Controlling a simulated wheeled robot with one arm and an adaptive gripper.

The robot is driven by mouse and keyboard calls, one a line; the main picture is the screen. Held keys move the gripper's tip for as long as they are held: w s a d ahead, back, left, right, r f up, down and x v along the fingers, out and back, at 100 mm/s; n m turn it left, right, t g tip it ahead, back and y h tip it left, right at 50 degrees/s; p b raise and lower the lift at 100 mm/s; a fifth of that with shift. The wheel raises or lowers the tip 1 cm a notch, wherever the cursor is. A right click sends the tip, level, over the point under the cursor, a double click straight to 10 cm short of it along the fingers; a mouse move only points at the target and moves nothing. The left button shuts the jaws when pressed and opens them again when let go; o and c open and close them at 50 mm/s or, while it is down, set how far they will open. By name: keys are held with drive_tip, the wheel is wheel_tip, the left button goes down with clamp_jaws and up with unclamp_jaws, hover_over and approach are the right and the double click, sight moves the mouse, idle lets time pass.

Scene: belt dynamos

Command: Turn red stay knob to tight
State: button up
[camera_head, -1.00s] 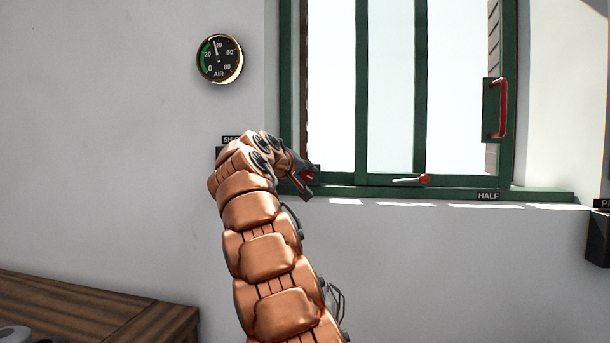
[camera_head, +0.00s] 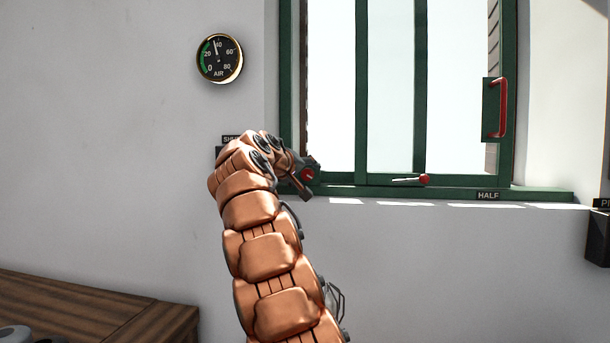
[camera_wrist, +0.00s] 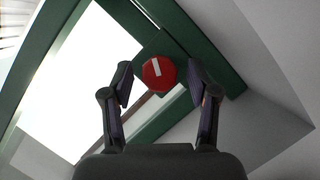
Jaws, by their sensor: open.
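The red stay knob (camera_wrist: 153,77) is a round red disc with a white mark, on the green window frame. In the wrist view it sits between the two dark fingers of my gripper (camera_wrist: 160,84), with a gap on both sides. My gripper is open around it, and neither finger appears to touch it. In the head view the red knob (camera_head: 307,174) shows at the lower left corner of the window, partly hidden by my gripper (camera_head: 303,182). No readable tight label shows near the knob.
A second red-ended lever (camera_head: 425,180) lies on the window's bottom rail, above a HALF label (camera_head: 488,196). A red handle (camera_head: 500,108) is at the right of the window. An air gauge (camera_head: 219,59) hangs on the wall. A wooden bench (camera_head: 110,310) stands lower left.

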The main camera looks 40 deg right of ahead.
drive_tip(key=shift+a, duration=0.1)
drive_tip(key=v, duration=1.1)
drive_tip(key=shift+a, duration=0.35)
drive_tip(key=shift+s+r, duration=0.1)
drive_tip(key=s+a+f+n+g+y, duration=0.1)
drive_tip(key=s+a+f+y, duration=0.3)
drive_tip(key=f, duration=0.6)
drive_tip(key=s+a+f+g+y, duration=0.15)
drive_tip(key=s+a+f, duration=0.35)
drive_tip(key=f, duration=0.5)
drive_tip(key=s+a+f+n+g+y, duration=0.1)
drive_tip(key=s+a+f+y, duration=0.3)
drive_tip(key=f, duration=0.6)
drive_tip(key=s+a+f+n+g+y, duration=0.1)
drive_tip(key=s+a+f+g+y, duration=0.1)
drive_tip(key=s+a+f, duration=0.9)
drive_tip(key=s+a+f+n+g+y, duration=0.25)
drive_tip(key=s+a+f, duration=0.55)
drive_tip(key=s, duration=0.5)
wheel_tip(320, 180, up, 19)
drive_tip(key=w+t+p, duration=0.1)
drive_tip(key=p, duration=1.6)
drive_tip(key=shift+a+m+t, duration=0.3)
drive_tip(key=shift+m, duration=0.15)
